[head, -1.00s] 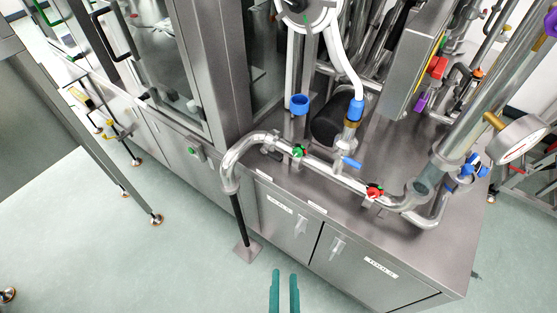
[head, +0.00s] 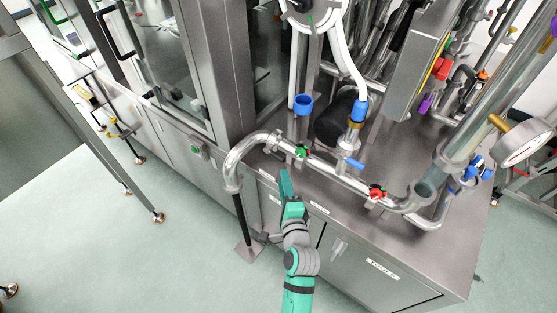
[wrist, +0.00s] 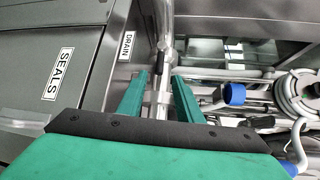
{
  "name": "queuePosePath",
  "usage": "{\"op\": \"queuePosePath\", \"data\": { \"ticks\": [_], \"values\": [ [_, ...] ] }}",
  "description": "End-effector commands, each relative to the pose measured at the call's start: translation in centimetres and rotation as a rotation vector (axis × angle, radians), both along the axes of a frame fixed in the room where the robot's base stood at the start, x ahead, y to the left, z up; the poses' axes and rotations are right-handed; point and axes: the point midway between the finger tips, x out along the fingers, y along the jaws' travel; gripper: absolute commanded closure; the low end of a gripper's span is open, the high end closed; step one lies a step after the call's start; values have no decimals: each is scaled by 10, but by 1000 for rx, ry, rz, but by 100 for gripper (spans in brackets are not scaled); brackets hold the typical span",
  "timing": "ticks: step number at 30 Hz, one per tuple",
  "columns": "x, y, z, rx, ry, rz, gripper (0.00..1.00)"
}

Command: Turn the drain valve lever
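My gripper (head: 284,174) reaches up from the bottom of the head view toward the horizontal steel pipe (head: 330,171) on the cabinet top. In the wrist view its two green fingers (wrist: 159,76) are spread, with a gap between them. The pipe (wrist: 166,22) and a small dark fitting (wrist: 160,56) show straight ahead beyond the fingertips. A DRAIN label (wrist: 126,45) lies left of the pipe. I cannot tell clearly which part is the drain lever. A green valve (head: 302,152), a blue-handled valve (head: 355,164) and a red valve (head: 376,192) show along the pipe in the head view.
The cabinet front (head: 365,275) is below the pipe. A SEALS label (wrist: 58,74) is on the left in the wrist view. The floor at the left is open.

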Motion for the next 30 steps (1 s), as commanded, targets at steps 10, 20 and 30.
{"op": "queuePosePath", "data": {
  "ticks": [10, 20, 30],
  "values": [
    [45, 8, -5, 4, -1, 2, 68],
    [92, 16, -12, 2, 0, 2, 68],
    [105, 18, -15, 1, 1, 1, 68]
  ]
}}
